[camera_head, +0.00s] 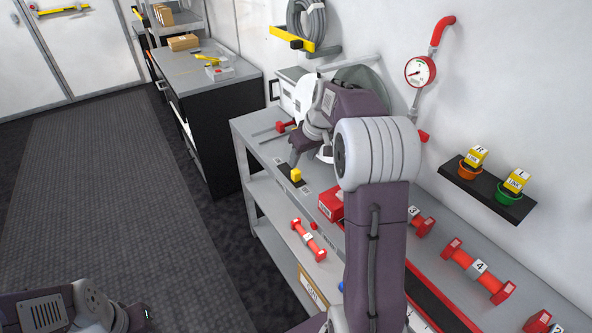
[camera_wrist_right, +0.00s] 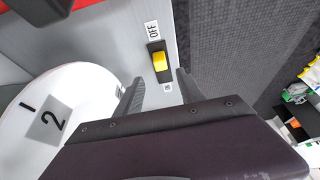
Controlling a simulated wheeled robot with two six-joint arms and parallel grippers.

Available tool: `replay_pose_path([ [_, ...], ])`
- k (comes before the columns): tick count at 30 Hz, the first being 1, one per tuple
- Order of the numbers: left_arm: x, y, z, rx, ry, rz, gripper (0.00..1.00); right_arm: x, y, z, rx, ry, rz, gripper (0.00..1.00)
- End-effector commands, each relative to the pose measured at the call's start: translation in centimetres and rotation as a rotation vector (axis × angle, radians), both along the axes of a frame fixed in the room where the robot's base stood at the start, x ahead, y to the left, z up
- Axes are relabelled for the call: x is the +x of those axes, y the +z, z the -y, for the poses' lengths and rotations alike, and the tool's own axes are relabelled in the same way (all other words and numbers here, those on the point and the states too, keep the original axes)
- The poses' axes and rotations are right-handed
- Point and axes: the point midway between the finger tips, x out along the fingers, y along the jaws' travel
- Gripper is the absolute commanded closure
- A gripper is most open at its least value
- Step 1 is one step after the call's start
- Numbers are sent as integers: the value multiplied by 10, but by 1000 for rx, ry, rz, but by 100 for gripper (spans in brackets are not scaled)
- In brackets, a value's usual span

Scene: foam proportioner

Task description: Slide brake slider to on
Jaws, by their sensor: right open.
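The brake slider is a yellow knob (camera_wrist_right: 160,62) in a short black slot on the grey bench top. An OFF label (camera_wrist_right: 152,30) is at the slot's far end in the right wrist view, and a small label (camera_wrist_right: 168,87), too small to read, is at the near end. The knob (camera_head: 296,175) also shows in the head view at the bench's front edge. My right gripper (camera_wrist_right: 158,90) is open and empty, its fingertips just short of the knob, one to each side and apart from it. Part of my left arm shows low at the left; its jaws are not clear.
A white disc marked 2 (camera_wrist_right: 25,140) stands close to the left of my right gripper. The floor aisle (camera_head: 110,190) is clear.

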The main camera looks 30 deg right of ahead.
Motion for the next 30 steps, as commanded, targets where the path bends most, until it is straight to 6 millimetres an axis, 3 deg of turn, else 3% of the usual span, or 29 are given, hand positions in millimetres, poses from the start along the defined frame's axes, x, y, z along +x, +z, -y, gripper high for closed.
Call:
replay_pose_path([
  [5,0,-3,0,0,0,0,58,4,-13,-1,2,1,-3,55],
  [15,0,-11,0,0,0,0,58,29,-74,-4,-1,1,-2,55],
  [26,0,-11,0,0,0,0,58,35,-84,-4,-1,0,1,55],
  [27,0,-11,0,0,0,0,58,34,-84,-4,-1,0,1,57],
  [30,0,-11,0,0,0,0,58,34,-84,-4,-1,0,0,85],
])
